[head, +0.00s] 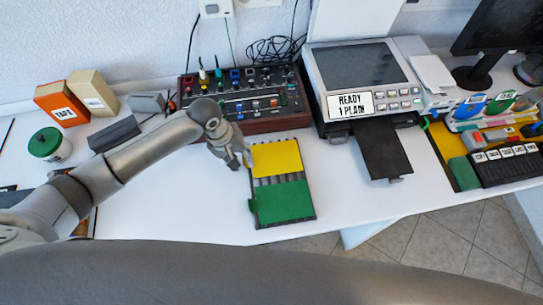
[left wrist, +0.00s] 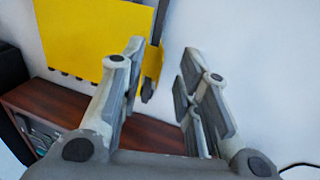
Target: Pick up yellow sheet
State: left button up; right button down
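The yellow sheet (head: 276,158) lies at the far end of a dark-framed tray (head: 278,181) on the white table, with a green sheet (head: 283,203) at the near end. My left gripper (head: 246,162) is at the left edge of the yellow sheet. In the left wrist view its two fingers (left wrist: 166,76) are apart with nothing clamped between them. There the yellow sheet (left wrist: 85,35) fills the upper left, behind the left finger, and a narrow yellow strip shows just right of that finger. I cannot tell whether they touch. My right gripper is not in view.
A control panel (head: 240,92) with knobs stands behind the tray. A printer (head: 358,75) marked READY 1 PLAIN is at the back right, its dark output tray (head: 384,150) reaching forward. Boxes and a green-lidded jar (head: 47,146) are at left. Bare table lies right of the sheet tray.

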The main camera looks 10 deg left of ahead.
pick_arm(q)
jog(key=shift+x, duration=0.8)
grip_shut()
jog(key=shift+w+r, duration=0.1)
jog(key=shift+r, duration=0.1)
